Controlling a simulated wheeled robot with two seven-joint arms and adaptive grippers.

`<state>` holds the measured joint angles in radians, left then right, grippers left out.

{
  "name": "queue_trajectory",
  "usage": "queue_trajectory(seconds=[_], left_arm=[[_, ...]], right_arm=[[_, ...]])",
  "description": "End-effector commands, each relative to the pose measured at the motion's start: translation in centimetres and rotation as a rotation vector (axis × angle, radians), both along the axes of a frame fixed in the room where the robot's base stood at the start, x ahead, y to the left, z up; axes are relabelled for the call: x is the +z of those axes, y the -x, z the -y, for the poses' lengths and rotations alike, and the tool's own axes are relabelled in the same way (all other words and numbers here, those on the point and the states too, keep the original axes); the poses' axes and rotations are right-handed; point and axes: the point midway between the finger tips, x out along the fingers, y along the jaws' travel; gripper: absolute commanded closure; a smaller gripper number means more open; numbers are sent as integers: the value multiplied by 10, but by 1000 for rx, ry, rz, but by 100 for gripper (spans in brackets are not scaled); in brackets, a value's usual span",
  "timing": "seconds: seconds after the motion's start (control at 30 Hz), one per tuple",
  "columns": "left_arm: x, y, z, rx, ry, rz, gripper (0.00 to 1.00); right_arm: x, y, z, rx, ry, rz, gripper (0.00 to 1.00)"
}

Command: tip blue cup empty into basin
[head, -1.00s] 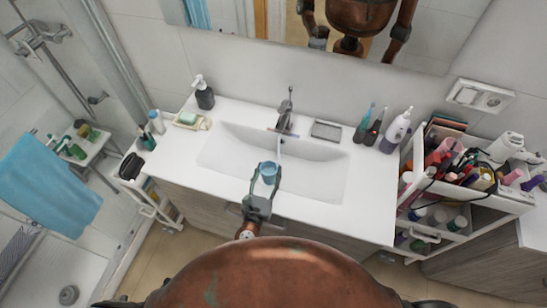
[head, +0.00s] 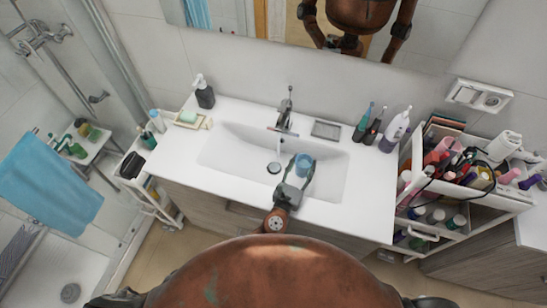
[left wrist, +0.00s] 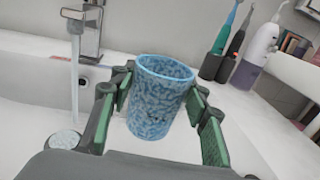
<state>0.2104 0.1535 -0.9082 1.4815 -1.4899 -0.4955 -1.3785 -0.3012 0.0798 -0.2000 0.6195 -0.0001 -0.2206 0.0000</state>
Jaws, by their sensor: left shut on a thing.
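The blue speckled cup (head: 304,165) is upright, held over the right part of the white basin (head: 228,158). My left gripper (head: 298,176) is shut on the cup. In the left wrist view the cup (left wrist: 160,98) sits between the green-padded fingers of the gripper (left wrist: 158,108), its open rim facing up; its contents cannot be made out. The faucet (head: 285,110) runs a thin stream of water into the basin, left of the cup. My right gripper does not show.
A soap dispenser (head: 204,92) and soap dish (head: 192,120) stand at the counter's left. Toothbrush holders (head: 370,128) and a white pump bottle (head: 395,130) stand at the right. A crowded cosmetics cart (head: 462,195) is beside the counter. The basin's left part is clear.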

Motion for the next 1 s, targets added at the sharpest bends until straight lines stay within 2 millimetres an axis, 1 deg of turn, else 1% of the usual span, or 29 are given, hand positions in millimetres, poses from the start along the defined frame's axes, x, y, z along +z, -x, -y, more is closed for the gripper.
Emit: queue_trajectory(seconds=[0.23, 0.47, 0.57, 0.7, 0.87, 0.97, 1.0], left_arm=[[3, -2, -5, 2, 53, -33, 81], [8, -8, -14, 1, 158, -101, 81], [-1, -11, -19, 2, 212, -138, 81], [-4, -15, -25, 1, 288, -186, 81], [5, -20, -33, 0, 377, -240, 81], [5, -23, -38, 1, 431, -277, 81], [0, -25, -41, 1, 452, -292, 81]], right_arm=[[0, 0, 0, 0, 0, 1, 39], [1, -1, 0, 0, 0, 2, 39], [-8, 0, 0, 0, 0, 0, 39], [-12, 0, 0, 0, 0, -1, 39], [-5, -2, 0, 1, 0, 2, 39], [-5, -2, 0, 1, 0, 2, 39], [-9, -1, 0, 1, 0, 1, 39]])
